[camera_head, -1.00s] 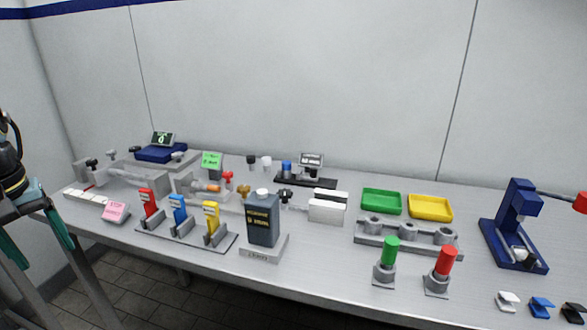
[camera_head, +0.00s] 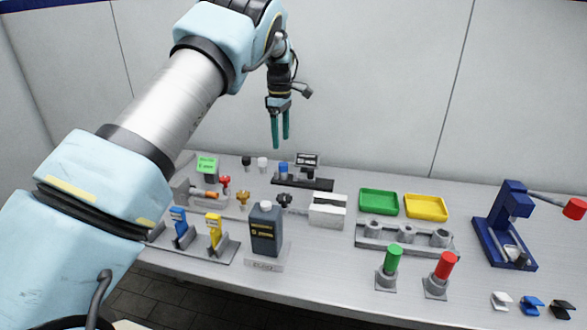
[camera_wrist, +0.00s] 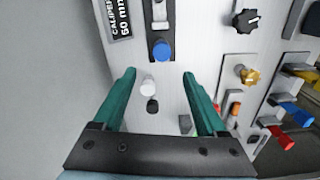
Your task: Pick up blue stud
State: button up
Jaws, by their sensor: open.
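The blue stud (camera_head: 283,168) is a small blue cylinder at the back of the bench, at the left end of a dark base. In the wrist view the blue stud (camera_wrist: 162,49) shows beyond the fingertips, roughly in line with the gap between them. My gripper (camera_head: 280,143) points down, open and empty, above the blue stud in the head view; its green fingers (camera_wrist: 158,74) are wide apart in the wrist view. A white stud (camera_wrist: 148,85) and a black stud (camera_wrist: 152,105) appear between the fingers, lower down on the bench.
The dark caliper base (camera_head: 318,184) with a label adjoins the blue stud. A black knob (camera_wrist: 247,20), a yellow knob (camera_wrist: 249,76) and red parts lie to the right in the wrist view. The wall (camera_head: 370,80) rises close behind. A grey bottle (camera_head: 265,230) stands nearer the front.

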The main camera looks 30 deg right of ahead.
aim_at(284, 164)
jog(key=f, duration=0.2)
jog(key=f+p, duration=0.1)
jog(key=f, duration=0.2)
jog(key=shift+s+d+f, duration=0.1)
jog(key=shift+s+d, duration=0.05)
jog(key=shift+d, duration=0.05)
jog(key=f+p, duration=0.2)
jog(key=f, duration=0.1)
jog(key=f+p, duration=0.1)
jog(key=shift+s+f+p, duration=0.25)
jog(key=shift+s+p, duration=0.05)
jog(key=shift+f, duration=0.45)
grip_shut()
